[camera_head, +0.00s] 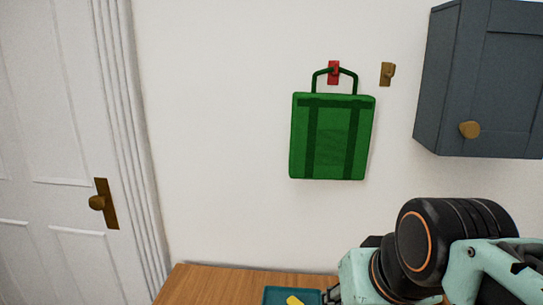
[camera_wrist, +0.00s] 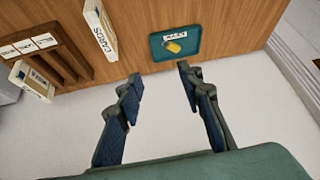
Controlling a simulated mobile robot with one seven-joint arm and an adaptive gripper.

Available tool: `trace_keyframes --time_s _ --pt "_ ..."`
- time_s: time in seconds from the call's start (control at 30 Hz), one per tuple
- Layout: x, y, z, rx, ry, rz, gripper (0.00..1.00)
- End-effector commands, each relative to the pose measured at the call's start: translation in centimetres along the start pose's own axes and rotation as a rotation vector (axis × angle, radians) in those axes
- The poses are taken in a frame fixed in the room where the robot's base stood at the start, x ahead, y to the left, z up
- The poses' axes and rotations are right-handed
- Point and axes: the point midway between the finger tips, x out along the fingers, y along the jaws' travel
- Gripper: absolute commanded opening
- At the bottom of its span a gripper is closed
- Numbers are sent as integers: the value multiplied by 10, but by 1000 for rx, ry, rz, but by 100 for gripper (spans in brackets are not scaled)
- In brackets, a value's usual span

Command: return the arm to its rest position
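My gripper (camera_wrist: 158,78) is open and empty in the wrist view, its two dark fingers spread apart. White floor or wall shows between them, with a wooden surface (camera_wrist: 225,30) beyond the fingertips. In the head view my arm reaches in from the lower right, and the gripper's fingers are mostly out of the frame at the bottom. A green bag (camera_head: 332,137) hangs by its handle from a red hook (camera_head: 334,72) on the white wall.
A teal tray (camera_wrist: 157,52) with a label and a yellow item (camera_wrist: 174,47) lies on the wood. A white box (camera_wrist: 101,30) and a slotted wooden rack (camera_wrist: 60,52) stand left of it. A grey cabinet (camera_head: 482,85), brass hook (camera_head: 387,74) and white door (camera_head: 50,150) flank the bag.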

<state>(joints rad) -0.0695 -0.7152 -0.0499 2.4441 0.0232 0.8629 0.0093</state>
Motion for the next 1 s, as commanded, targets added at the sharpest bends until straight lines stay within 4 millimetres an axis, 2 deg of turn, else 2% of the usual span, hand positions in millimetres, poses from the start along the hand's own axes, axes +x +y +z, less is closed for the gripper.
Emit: trace_keyframes --time_s 0.03,0.1,0.13,0.6,0.77,1.0 --pt "2 8 18 -3 -30 38 34" --pt "-1 16 33 -12 -64 76 34" --pt "-11 14 24 -14 -59 69 34" --pt "-93 6 -28 -13 -57 63 34" --pt "-105 6 -35 -13 -57 63 34" --pt "-105 6 -35 -13 -57 63 34"
